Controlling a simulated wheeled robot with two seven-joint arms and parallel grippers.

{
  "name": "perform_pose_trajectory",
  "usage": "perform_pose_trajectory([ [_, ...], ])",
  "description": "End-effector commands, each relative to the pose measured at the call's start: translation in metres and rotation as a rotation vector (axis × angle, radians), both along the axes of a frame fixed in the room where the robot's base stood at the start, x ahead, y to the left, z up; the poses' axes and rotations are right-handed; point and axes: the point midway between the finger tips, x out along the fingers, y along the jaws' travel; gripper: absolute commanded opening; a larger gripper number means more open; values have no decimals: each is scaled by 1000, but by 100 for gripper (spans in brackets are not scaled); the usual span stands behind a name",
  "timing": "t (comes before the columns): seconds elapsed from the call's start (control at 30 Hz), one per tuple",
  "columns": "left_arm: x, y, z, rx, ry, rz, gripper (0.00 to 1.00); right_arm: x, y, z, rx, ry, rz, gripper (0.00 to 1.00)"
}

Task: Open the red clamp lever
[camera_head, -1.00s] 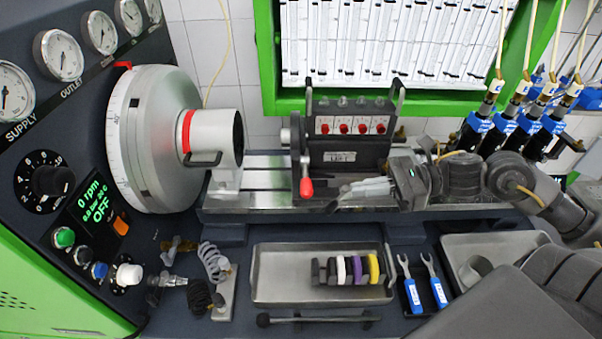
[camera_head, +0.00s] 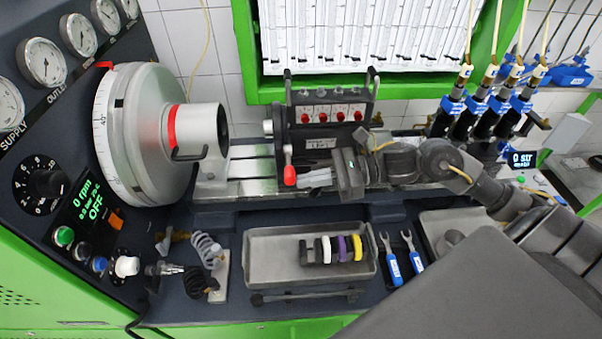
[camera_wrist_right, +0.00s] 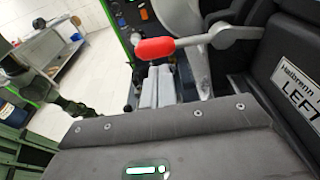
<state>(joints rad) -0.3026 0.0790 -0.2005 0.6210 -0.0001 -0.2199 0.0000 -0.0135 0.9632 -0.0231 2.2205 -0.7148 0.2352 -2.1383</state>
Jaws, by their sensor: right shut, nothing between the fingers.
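The red clamp lever shows in the head view as a red knob (camera_head: 289,176) hanging down at the left front of the dark pump block (camera_head: 320,130). In the right wrist view, the red knob (camera_wrist_right: 155,49) sits at the end of a silver lever arm that runs right to a pivot. My right gripper (camera_head: 303,178) is shut and empty, its silver fingers pointing left just right of the knob. In the wrist view, the shut fingers (camera_wrist_right: 157,85) lie just below the knob in the picture; I cannot tell whether they touch it. My left gripper is not in view.
A large silver drum (camera_head: 140,135) with a red-ringed hub stands left of the block. In front lie a metal tray (camera_head: 275,270) with several coloured pieces and two blue-handled wrenches (camera_head: 393,268). Several blue-tagged injectors (camera_head: 480,115) stand at the back right.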

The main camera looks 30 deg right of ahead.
Motion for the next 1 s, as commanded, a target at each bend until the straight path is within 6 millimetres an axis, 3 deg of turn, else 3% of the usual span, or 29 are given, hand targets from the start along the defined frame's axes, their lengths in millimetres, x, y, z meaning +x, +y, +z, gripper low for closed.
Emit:
perform_pose_trajectory([
  [0.03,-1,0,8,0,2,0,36,3,6,3,4,0,-1,0],
  [0.27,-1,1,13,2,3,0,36,10,19,-3,0,1,-1,0],
  [1.0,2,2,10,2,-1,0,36,11,26,-1,25,54,12,0],
])
